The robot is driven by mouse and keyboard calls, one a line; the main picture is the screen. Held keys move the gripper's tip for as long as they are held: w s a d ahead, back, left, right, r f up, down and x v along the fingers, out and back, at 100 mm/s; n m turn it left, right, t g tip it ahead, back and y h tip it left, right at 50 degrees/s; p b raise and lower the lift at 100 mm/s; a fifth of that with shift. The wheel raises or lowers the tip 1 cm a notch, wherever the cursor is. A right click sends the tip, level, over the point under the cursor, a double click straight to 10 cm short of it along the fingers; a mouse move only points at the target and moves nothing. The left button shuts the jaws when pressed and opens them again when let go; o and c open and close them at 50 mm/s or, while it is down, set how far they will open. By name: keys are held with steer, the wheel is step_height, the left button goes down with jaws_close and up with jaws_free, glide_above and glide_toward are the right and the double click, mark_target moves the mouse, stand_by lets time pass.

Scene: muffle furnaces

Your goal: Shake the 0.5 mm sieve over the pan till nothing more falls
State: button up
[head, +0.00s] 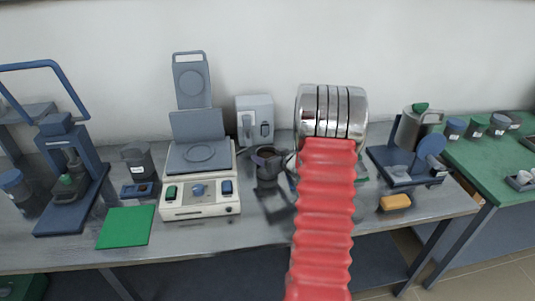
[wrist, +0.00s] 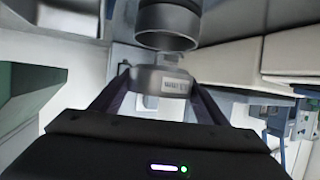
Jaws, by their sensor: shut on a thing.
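My gripper (wrist: 160,78) shows in the wrist view with its two dark fingers on either side of a grey piece with a pale label, which looks like the sieve (wrist: 150,78). The label is too blurred to read. The gripper is shut on it. A dark grey round vessel (wrist: 168,22), perhaps the pan, shows just beyond it at the top; I cannot tell if they touch. In the head view, my gripper (head: 272,156) is at a small dark vessel (head: 267,178) right of the white device. My red arm partly covers this area, and the sieve's mesh is hidden.
A white device (head: 200,198) with a raised grey lid stands left of the vessel. A green mat (head: 126,227), a blue press (head: 72,165) and a dark jar (head: 138,158) are further left.

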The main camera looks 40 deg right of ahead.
steer(key=shift+f, duration=1.2)
steer(key=shift+d, duration=0.1)
steer(key=shift+d, duration=0.35)
steer(key=shift+d+r, duration=0.1)
steer(key=shift+d, duration=0.1)
steer(key=shift+a, duration=1.35)
